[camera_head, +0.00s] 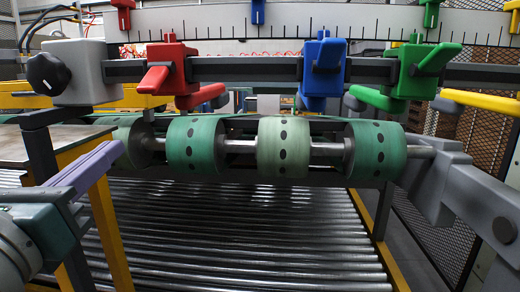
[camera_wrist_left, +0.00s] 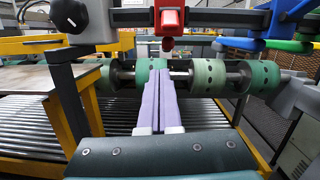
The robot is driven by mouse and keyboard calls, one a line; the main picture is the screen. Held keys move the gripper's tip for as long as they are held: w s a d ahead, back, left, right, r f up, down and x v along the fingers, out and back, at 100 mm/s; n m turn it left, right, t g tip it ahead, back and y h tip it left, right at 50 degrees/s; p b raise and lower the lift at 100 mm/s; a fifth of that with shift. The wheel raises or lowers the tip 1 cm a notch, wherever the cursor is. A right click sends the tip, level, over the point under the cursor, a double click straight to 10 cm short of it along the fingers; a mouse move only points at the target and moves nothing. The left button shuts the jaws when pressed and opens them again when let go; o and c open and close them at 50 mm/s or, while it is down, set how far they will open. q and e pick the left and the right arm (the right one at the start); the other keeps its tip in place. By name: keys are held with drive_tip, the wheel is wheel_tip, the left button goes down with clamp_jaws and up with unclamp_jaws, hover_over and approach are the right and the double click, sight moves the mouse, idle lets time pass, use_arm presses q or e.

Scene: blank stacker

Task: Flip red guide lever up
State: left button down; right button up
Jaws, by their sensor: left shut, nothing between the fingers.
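The red guide lever (camera_head: 160,78) sits on a red block on the dark horizontal bar, and its handle slants toward the lower left in the head view. The red block also shows at the top of the left wrist view (camera_wrist_left: 168,18). My left gripper (camera_head: 119,150) has purple fingers that are shut and empty. In the head view it is below and left of the red lever, apart from it. In the left wrist view the fingers (camera_wrist_left: 157,78) point forward at the green rollers, under the red block. My right gripper is not in view.
A blue lever (camera_head: 323,60) and a green lever (camera_head: 425,65) share the bar to the right. A second red handle (camera_head: 202,96) is just below the red block. Green rollers (camera_head: 195,145) on a shaft lie below. A grey box with a black knob (camera_head: 48,74) is at left.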

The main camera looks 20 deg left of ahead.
sight(154, 78)
use_arm(q)
drive_tip(key=shift+w+d+f+m+t+h, duration=0.3)
drive_tip(key=shift+d+f+m+h, duration=0.15)
drive_tip(key=shift+d+m, duration=0.3)
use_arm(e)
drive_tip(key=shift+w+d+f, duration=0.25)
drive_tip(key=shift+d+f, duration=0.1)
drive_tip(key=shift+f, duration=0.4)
use_arm(q)
drive_tip(key=shift+a, duration=0.15)
drive_tip(key=shift+w, duration=0.1)
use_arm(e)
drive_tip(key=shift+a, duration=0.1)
use_arm(q)
drive_tip(key=w+a+r+p, duration=0.1)
drive_tip(key=w+r+p, duration=0.1)
drive_tip(key=w+r, duration=0.3)
drive_tip(key=shift+f+p+x, duration=0.25)
drive_tip(key=shift+p+x, duration=0.1)
drive_tip(key=shift+x, duration=0.9)
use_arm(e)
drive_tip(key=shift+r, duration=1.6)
use_arm(q)
drive_tip(key=shift+a+r, duration=0.15)
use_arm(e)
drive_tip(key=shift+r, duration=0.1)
